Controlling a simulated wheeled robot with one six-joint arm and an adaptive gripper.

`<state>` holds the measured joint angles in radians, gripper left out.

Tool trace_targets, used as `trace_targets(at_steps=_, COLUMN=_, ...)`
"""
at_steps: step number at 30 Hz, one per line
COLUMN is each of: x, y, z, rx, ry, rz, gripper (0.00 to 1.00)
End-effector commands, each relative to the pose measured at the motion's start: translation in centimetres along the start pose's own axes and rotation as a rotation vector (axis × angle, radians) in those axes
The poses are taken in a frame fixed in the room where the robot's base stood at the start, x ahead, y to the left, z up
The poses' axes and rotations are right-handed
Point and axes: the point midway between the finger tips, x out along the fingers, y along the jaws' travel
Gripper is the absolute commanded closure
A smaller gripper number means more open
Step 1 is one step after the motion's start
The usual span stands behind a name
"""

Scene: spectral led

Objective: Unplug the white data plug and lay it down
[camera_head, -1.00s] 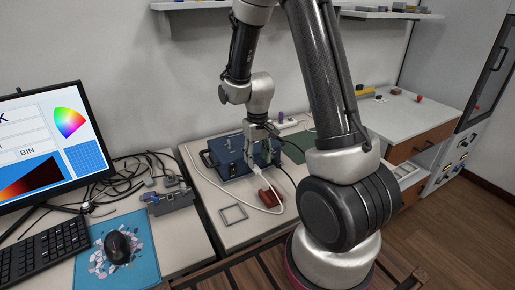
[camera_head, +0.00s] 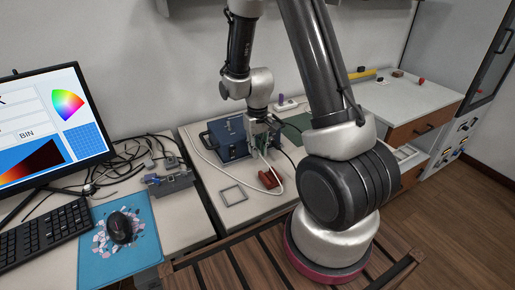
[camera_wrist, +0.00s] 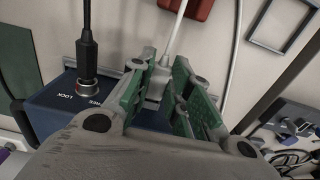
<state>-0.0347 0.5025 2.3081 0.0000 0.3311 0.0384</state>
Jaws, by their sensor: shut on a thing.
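The white data plug (camera_wrist: 158,82) sits between the green-padded fingers of my gripper (camera_wrist: 164,76) in the wrist view, with its white cable (camera_wrist: 177,28) running up and away. My gripper is shut on the plug. The blue box (camera_wrist: 50,112) is right beside and below the fingers. In the head view my gripper (camera_head: 262,150) points down at the front right of the blue box (camera_head: 228,138). The fingers hide the plug's far end, so I cannot tell whether it is still in its socket.
A black plug (camera_wrist: 87,62) stands in the box's face near the LOCK label. A red block (camera_head: 268,180) and a grey square frame (camera_head: 233,194) lie on the bench in front. A green mat (camera_head: 298,122) is at the back right.

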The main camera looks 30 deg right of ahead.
Motion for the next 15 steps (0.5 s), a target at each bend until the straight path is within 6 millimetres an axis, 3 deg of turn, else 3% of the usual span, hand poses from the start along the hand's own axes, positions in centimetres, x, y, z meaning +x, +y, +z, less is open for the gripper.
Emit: trace_targets(at_steps=15, x=-0.04, y=-0.01, z=0.66, rx=0.0, ry=0.001, rz=0.0, gripper=1.0)
